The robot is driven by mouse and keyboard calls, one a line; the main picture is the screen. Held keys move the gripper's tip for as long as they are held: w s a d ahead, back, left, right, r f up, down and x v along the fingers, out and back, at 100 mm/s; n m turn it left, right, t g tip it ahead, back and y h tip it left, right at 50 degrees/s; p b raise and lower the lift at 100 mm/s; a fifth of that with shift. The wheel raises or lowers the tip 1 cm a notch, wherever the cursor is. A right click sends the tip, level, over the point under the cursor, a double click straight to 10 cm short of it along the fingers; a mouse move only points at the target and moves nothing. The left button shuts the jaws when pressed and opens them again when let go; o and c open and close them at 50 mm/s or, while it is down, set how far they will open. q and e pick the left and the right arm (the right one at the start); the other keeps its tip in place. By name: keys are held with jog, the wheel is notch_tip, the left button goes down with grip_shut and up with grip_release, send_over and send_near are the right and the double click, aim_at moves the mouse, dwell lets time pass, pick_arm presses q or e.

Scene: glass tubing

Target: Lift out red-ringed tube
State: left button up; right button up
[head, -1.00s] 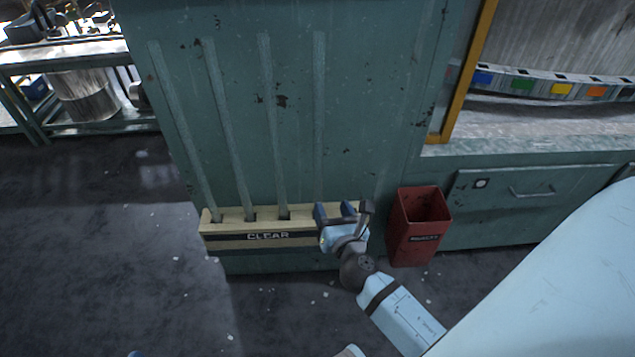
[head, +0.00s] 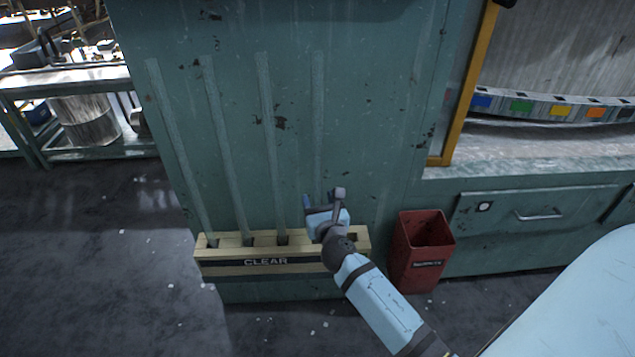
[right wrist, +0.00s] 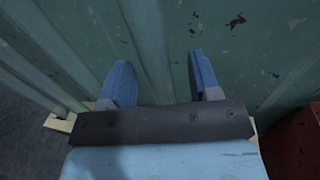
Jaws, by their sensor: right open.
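Several long clear glass tubes stand nearly upright in a cream rack (head: 222,258) marked "CLEAR", against a green panel. The rightmost tube (head: 318,120) has its lower part hidden behind my right gripper. Another tube (head: 266,140) stands left of it. I cannot make out a red ring on any tube. My right gripper (head: 323,203) is open, just above the right part of the rack. In the right wrist view a tube (right wrist: 150,45) runs between the two blue fingers; I cannot tell whether either touches it. My left gripper is not in view.
A red bin (head: 418,262) stands on the floor right of the rack. Farther right is a green cabinet (head: 530,225) with a drawer handle. A bench (head: 70,80) stands at the back left. The floor (head: 90,250) left of the rack is open.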

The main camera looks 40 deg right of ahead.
jog(key=shift+x, duration=1.25)
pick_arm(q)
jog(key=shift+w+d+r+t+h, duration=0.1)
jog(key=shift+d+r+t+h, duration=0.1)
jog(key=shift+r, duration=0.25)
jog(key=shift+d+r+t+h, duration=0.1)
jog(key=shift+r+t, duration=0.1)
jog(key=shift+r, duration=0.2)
pick_arm(e)
jog(key=shift+w+f, duration=0.1)
jog(key=shift+w, duration=0.15)
jog(key=c, duration=0.9)
jog(key=shift+c, duration=0.7)
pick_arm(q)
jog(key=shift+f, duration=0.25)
